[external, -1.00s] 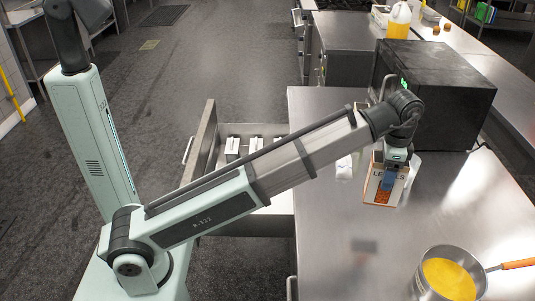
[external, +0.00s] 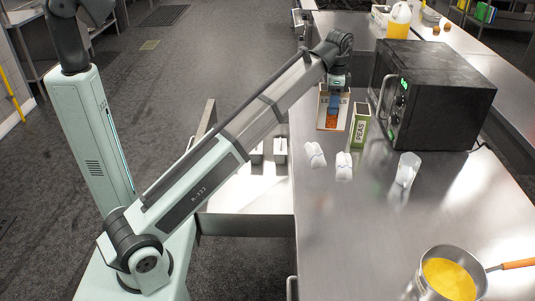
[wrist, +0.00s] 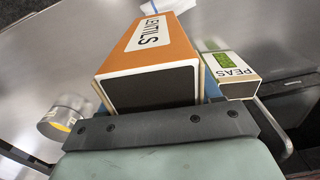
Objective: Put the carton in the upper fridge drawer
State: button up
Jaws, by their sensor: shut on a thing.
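My gripper (external: 337,88) is shut on the lentils carton (external: 329,117), a white and orange box. It holds the carton upright over the counter's left part, just left of the peas box (external: 359,128); whether it touches the counter I cannot tell. In the wrist view the carton (wrist: 150,88) shows its orange side, dark end and LENTILS label. The open drawer (external: 245,225) juts out from the counter's left side, nearer the camera than the carton. Small white boxes (external: 280,150) stand inside it. My arm hides part of the drawer.
A black microwave (external: 445,100) stands behind right. A pot of yellow liquid (external: 448,278) is at the front right. The counter's front middle is clear.

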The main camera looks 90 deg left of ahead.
jog(key=s+a+f+n, duration=0.1)
jog(key=s+a+f, duration=1.45)
jog(key=s, duration=0.35)
jog(key=s+f, duration=0.9)
jog(key=f, duration=0.3)
jog(key=s+f, duration=0.8)
jog(key=f, duration=0.3)
notch_tip(320, 180, down, 10)
jog(key=shift+s+a+r, duration=0.15)
jog(key=shift+a, duration=0.1)
jog(key=o, duration=1.5)
